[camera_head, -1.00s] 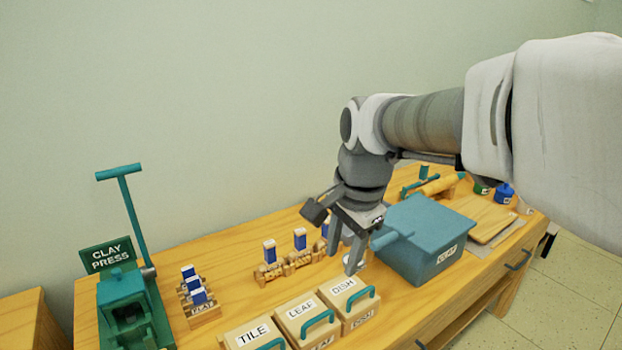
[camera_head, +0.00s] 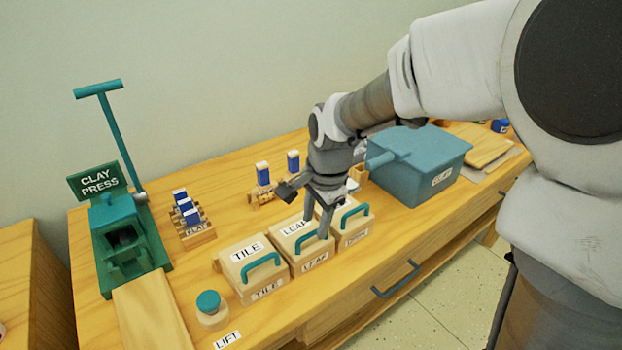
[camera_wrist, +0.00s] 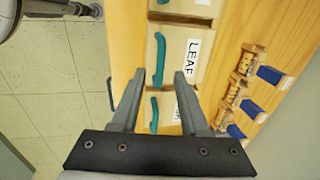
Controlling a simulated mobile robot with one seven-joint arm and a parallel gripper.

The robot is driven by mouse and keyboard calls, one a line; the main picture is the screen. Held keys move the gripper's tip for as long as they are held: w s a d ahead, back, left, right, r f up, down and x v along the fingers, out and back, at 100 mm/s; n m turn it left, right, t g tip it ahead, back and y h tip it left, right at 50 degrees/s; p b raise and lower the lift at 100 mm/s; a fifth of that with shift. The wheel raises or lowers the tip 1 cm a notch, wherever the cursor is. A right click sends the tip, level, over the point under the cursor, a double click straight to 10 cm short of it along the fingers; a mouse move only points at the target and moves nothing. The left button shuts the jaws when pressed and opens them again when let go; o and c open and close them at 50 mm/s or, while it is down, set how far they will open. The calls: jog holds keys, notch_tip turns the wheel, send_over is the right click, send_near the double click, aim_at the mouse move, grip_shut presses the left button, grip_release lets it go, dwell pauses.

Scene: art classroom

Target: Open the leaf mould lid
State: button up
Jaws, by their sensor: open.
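The leaf mould is a pale wooden box with a lid (camera_head: 288,231) labelled LEAF and a teal handle (camera_head: 304,243) at its front. It stands between the TILE and DISH boxes, lid shut. My gripper (camera_head: 316,227) is open and empty, pointing down over the right part of the leaf lid and partly covering its label. In the wrist view, the leaf handle (camera_wrist: 160,58) lies just ahead of my gripper (camera_wrist: 160,77), its near end roughly between the fingertips. Whether the fingers touch it, I cannot tell.
The TILE box (camera_head: 236,259) is close on the left and the DISH box (camera_head: 353,235) close on the right, each with a teal handle. A large blue box (camera_head: 405,180) stands further right. The green clay press (camera_head: 118,232) and a teal-topped jar (camera_head: 210,309) are left.

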jog(key=shift+w+a+f, duration=0.1)
jog(key=shift+w+f, duration=0.1)
jog(key=shift+f, duration=0.85)
grip_shut()
dwell(0.7)
